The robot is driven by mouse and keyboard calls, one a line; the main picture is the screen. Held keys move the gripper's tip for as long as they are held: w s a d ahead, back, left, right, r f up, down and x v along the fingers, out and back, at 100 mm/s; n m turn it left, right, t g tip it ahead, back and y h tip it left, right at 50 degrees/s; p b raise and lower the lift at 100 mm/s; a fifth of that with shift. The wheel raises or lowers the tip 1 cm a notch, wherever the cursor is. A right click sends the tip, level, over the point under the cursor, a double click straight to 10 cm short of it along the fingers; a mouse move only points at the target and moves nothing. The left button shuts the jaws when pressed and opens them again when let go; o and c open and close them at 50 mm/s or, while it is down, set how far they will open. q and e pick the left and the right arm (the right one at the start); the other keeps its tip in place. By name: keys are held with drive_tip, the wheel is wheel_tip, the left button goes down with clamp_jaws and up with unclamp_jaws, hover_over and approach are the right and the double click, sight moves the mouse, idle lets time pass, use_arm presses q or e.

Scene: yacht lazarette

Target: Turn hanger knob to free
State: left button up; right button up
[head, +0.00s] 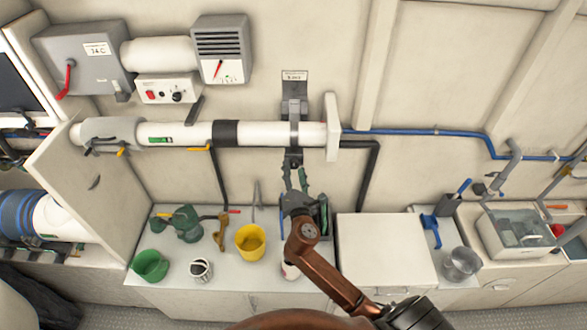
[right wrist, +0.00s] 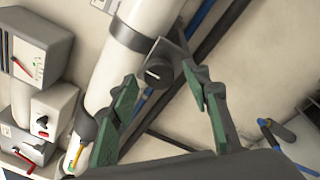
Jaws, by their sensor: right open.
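The hanger knob (right wrist: 158,73) is a small dark round knob with a light pointer mark, set on a grey bracket under the white pipe (right wrist: 108,75). In the head view the bracket (head: 293,158) hangs below the pipe's clamp, and the knob's face is too small to read. My right gripper (head: 295,178) is just below the bracket. In the right wrist view its green-padded fingers (right wrist: 163,84) are spread, with the knob showing between and slightly beyond their tips. I see no finger touching it. My left gripper is not in view.
A yellow cup (head: 250,241), a green cup (head: 150,265) and a white mug (head: 201,269) stand on the counter below. A white box (head: 385,250) stands right of my arm. A blue hose (head: 420,131) runs along the wall. Dark pipe supports (head: 370,180) flank the bracket.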

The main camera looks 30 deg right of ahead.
drive_tip(key=v, duration=1.1)
drive_tip(key=shift+r, duration=0.1)
